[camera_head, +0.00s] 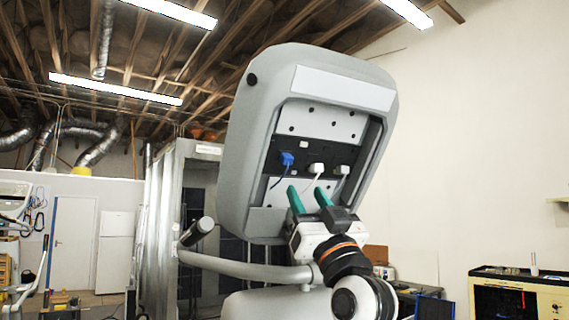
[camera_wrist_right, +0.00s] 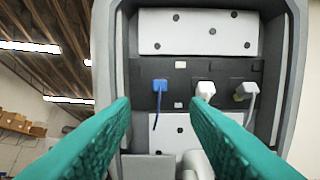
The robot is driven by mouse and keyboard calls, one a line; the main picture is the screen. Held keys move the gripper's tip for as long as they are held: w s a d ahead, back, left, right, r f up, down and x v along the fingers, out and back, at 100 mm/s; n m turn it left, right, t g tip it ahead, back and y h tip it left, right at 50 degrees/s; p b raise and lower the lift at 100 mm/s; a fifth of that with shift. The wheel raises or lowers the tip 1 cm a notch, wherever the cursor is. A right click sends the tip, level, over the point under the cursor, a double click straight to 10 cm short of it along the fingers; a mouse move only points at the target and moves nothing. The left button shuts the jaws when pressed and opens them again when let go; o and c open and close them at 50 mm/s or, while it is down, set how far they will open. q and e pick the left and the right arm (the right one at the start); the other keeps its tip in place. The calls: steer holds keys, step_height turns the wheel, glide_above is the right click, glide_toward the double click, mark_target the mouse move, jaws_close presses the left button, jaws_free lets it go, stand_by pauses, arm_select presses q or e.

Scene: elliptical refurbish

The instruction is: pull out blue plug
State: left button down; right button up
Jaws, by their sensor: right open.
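The blue plug (camera_head: 287,159) sits in the black strip of the grey console's open back, left of two white plugs. In the right wrist view the blue plug (camera_wrist_right: 160,86) shows with a thin blue cable hanging below it. My right gripper (camera_head: 307,194) has teal fingers that are apart and empty. It is below the row of plugs, with its tips toward the console. In the right wrist view the gap between the fingers (camera_wrist_right: 158,108) lies below the blue plug, which is not touched. My left gripper is not in view.
A white plug (camera_head: 316,169) and a second white-grey plug (camera_head: 342,171) are to the right of the blue one. The grey console housing (camera_head: 236,150) has raised rims around the recess. A grey handlebar (camera_head: 250,270) runs below it.

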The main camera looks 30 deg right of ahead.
mark_target(288, 162)
steer(key=p+x, duration=0.6)
steer(key=x, duration=0.4)
steer(key=shift+r, duration=0.15)
steer(key=shift+w+r, duration=0.15)
steer(key=shift+r, duration=0.1)
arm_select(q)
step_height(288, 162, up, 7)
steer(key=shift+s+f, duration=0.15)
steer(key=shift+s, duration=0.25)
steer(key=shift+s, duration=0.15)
arm_select(e)
steer(key=shift+w+f, duration=0.1)
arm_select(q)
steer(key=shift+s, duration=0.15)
arm_select(e)
jaws_close()
